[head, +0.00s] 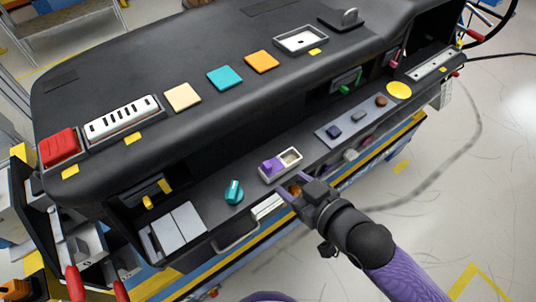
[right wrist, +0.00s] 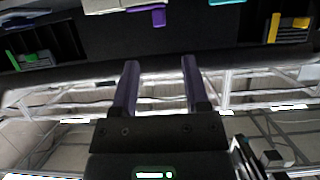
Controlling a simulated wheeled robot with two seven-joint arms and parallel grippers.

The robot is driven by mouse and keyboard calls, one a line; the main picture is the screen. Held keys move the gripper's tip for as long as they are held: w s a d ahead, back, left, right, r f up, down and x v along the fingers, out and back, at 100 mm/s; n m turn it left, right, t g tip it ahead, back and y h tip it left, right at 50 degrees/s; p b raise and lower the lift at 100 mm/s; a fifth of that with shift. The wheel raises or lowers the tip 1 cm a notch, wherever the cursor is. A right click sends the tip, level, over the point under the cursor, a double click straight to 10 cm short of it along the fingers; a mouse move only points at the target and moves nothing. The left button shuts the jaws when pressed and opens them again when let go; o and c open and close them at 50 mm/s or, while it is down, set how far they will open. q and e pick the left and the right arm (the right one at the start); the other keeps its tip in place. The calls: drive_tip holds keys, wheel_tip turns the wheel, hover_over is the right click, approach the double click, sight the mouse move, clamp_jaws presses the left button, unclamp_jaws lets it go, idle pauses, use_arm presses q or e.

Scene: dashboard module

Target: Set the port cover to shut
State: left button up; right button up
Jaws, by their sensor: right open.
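The likely port cover is a purple sliding piece (head: 272,165) in a small white-framed housing (head: 294,153) on the dashboard's front ledge. It sits over the left part of the housing; the right part shows an uncovered pale recess. In the right wrist view the purple piece (right wrist: 147,15) shows at the top edge, beside the white housing (right wrist: 105,5), which is cut off. My right gripper (head: 293,186) is open and empty, just in front of the ledge and below the housing, apart from it. Its two purple fingers (right wrist: 160,65) are spread with nothing between them. My left gripper is out of view.
A teal knob (head: 234,191) stands left of the housing, and a panel with several buttons (head: 355,122) lies to the right. A grey handle (head: 237,237) juts from the front edge at left. The floor (head: 440,190) at right is mostly clear.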

sight(269, 166)
drive_tip(key=b+x, duration=0.2)
drive_tip(key=x, duration=0.6)
drive_tip(key=shift+w+a+f, duration=0.1)
drive_tip(key=shift+w+a, duration=0.1)
drive_tip(key=shift+w, duration=0.05)
drive_tip(key=shift+w+a+f, duration=0.15)
drive_tip(key=shift+w, duration=0.1)
drive_tip(key=shift+w+a, duration=0.15)
drive_tip(key=c, duration=0.7)
clamp_jaws()
